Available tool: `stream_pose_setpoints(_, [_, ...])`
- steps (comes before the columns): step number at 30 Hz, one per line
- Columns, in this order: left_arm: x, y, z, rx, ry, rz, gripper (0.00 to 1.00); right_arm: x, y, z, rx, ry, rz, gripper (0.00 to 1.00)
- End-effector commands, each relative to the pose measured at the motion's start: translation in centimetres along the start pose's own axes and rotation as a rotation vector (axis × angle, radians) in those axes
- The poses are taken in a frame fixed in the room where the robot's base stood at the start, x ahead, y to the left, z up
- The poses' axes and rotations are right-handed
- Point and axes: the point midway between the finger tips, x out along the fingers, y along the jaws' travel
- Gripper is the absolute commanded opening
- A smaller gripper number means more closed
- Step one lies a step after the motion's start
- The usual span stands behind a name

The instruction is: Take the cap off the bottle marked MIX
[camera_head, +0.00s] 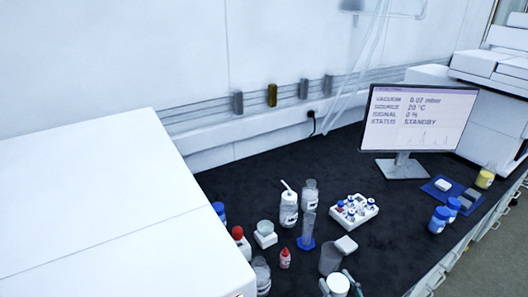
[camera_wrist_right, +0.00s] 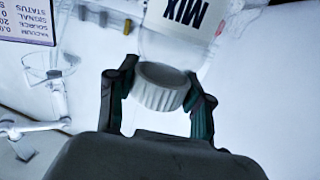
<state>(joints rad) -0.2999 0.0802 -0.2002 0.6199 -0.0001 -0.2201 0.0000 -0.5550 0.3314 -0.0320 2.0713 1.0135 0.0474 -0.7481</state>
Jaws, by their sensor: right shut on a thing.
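The bottle marked MIX (camera_wrist_right: 178,25) is white with a dark label text, which reads upside down in the right wrist view. Its ribbed white cap (camera_wrist_right: 160,88) sits at the bottle's neck; I cannot tell whether it is still threaded on. My right gripper (camera_wrist_right: 160,98) is shut on the cap, one dark finger on each side. In the head view, the right gripper (camera_head: 341,285) is at the bottom edge, around the white cap (camera_head: 338,284). The bottle's body is mostly hidden there. My left gripper is not in view.
A grey beaker (camera_head: 330,259) stands just behind the gripper. A blue-based cylinder (camera_head: 308,230), a white wash bottle (camera_head: 288,208) and a white vial rack (camera_head: 348,212) stand nearby. A monitor (camera_head: 418,118) is at the back right. Dark bench between rack and blue-capped jars (camera_head: 439,219) is clear.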

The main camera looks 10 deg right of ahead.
Motion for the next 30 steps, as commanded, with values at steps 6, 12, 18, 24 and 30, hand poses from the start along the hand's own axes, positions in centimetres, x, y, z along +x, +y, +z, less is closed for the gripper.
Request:
stream_pose_setpoints(6, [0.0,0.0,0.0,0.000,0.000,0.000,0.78,-0.9,-2.7,-1.3,0.013,0.014,-0.008,0.00])
stream_pose_setpoints(12, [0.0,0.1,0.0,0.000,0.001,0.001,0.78,-2.4,-6.0,-4.1,0.021,0.023,0.020,0.00])
stream_pose_setpoints(18, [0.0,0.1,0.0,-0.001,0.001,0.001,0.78,-3.6,-6.9,-6.6,0.018,0.013,0.091,0.00])
stream_pose_setpoints(24, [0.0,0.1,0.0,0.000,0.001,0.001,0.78,-4.3,-6.7,-7.9,0.012,0.003,0.145,0.00])
stream_pose_setpoints(30, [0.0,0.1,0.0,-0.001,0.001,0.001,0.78,-4.4,-6.6,-8.0,0.009,0.001,0.153,0.00])
